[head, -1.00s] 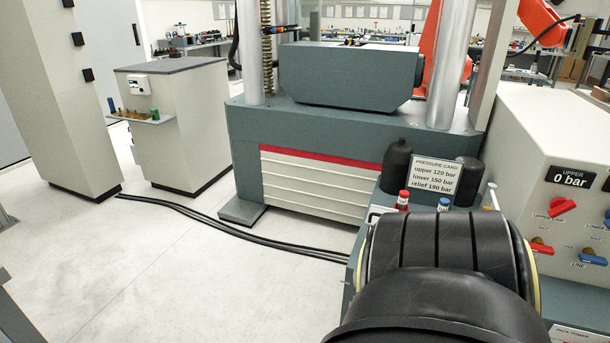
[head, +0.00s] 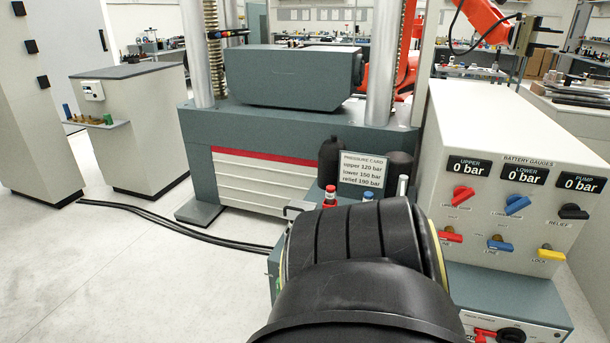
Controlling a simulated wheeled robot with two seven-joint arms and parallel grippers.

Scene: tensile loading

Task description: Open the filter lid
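I cannot make out a filter lid in the head view. A teal hydraulic unit (head: 276,278) stands low in front of the test machine, and much of its top is hidden behind a large black ribbed part, which looks like my own arm. Around that part show a red-capped fitting (head: 330,196), a blue-capped fitting (head: 368,195), a silver upright piece (head: 402,186) and a small grey bracket (head: 297,207). Neither of my grippers is in view.
A white gauge panel (head: 525,135) with red, blue, black and yellow valve handles stands at right, its displays at 0 bar. A pressure card (head: 362,169) stands between dark cylinders. The test machine (head: 260,128) is behind. Black hoses (head: 165,222) cross open floor at left.

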